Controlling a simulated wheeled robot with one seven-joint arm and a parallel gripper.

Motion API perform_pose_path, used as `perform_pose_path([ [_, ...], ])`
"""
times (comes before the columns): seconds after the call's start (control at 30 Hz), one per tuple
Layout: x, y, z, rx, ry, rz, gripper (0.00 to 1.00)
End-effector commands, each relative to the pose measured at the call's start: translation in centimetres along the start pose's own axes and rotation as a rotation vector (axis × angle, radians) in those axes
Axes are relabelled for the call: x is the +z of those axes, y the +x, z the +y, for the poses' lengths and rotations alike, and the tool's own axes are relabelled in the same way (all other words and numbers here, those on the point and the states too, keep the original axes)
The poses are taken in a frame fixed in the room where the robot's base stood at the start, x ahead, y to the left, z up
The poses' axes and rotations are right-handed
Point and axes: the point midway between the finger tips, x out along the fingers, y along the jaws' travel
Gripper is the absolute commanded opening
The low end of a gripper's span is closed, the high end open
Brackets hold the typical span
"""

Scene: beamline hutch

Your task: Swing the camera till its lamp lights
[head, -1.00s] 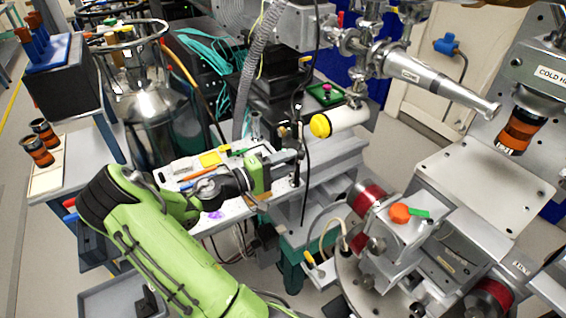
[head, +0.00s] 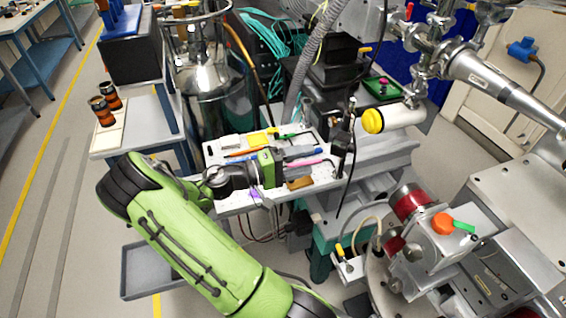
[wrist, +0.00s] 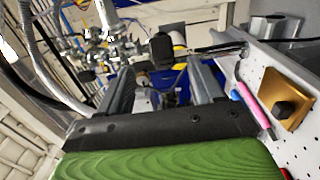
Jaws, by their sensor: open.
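A black upright device with a cable (head: 343,140), which looks like the camera, stands at the right end of the white perforated bench. It also seems to be the black block (wrist: 162,48) in the wrist view, just beyond the fingertips. No lit lamp shows on it. My gripper (head: 318,157) reaches right over the bench, its tips close to the device. In the wrist view my gripper (wrist: 162,75) has its two fingers apart with nothing held between them. I cannot tell whether either finger touches the device.
A white cylinder with a yellow cap (head: 395,119) is behind to the right. A steel dewar (head: 205,95) stands behind the bench.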

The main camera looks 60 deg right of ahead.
Motion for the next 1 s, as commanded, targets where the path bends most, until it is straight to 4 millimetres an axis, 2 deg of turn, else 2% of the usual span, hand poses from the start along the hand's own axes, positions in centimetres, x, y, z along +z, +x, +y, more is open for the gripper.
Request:
perform_pose_path([
  [0.03,-0.1,-1.5,0.1,0.001,0.0,0.007,0.66],
  [0.1,-0.1,-3.3,0.1,0.0,-0.001,0.005,0.66],
  [0.23,0.0,-5.6,0.1,0.002,-0.001,0.0,0.66],
  [0.37,0.0,-6.6,0.0,0.001,-0.001,-0.002,0.66],
  [0.6,0.0,-6.7,0.0,0.001,-0.001,-0.003,0.64],
  [0.83,0.1,-6.6,-0.1,-0.027,-0.001,-0.006,0.29],
  [0.93,0.8,-6.8,-0.6,-0.171,-0.004,-0.018,0.14],
  [1.0,1.6,-7.4,-1.1,-0.338,-0.008,-0.021,0.03],
])
